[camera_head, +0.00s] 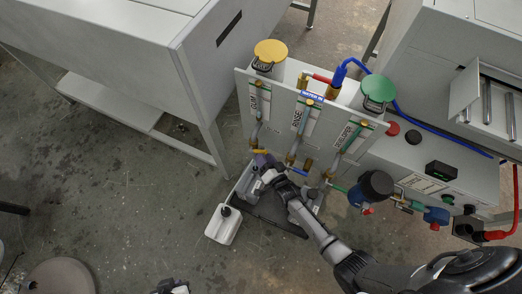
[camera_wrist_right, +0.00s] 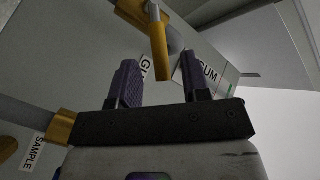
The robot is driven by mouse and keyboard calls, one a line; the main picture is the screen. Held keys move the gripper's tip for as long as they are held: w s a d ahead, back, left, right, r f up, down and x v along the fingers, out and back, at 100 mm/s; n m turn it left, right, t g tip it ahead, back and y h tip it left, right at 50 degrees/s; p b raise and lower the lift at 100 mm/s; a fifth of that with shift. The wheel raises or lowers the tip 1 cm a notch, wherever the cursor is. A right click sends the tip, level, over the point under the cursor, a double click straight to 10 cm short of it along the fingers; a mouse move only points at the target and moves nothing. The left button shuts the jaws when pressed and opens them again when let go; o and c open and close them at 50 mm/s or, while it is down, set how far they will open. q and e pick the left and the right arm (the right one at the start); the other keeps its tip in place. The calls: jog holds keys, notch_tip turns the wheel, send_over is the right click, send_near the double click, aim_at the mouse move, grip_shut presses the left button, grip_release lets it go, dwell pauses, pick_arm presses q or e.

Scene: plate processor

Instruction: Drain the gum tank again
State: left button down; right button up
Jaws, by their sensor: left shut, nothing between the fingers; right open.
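The gum tank stands at the left of the tank row, under a yellow lid (camera_head: 270,50), with a GUM label (camera_head: 253,103) on its front panel. Below it a yellow valve handle (camera_head: 260,151) shows at the lower pipe. My right gripper (camera_head: 262,163) is just below this handle, fingers apart. In the right wrist view, the open right gripper (camera_wrist_right: 160,80) has a yellow bar (camera_wrist_right: 158,48) reaching down between and beyond its fingertips; contact cannot be told. My left gripper (camera_head: 172,288) is at the bottom edge, shut, empty and partly cut off.
A white canister (camera_head: 223,224) with a black cap stands below the gum pipe, beside a dark floor tray (camera_head: 275,225). Rinse (camera_head: 298,117) and developer (camera_head: 344,136) labels are to the right. A SAMPLE label (camera_wrist_right: 34,151) shows in the wrist view.

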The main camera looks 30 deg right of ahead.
jog(key=s+p, duration=0.2)
jog(key=s, duration=0.8)
jog(key=shift+d+r, duration=0.25)
jog(key=shift+r, duration=0.2)
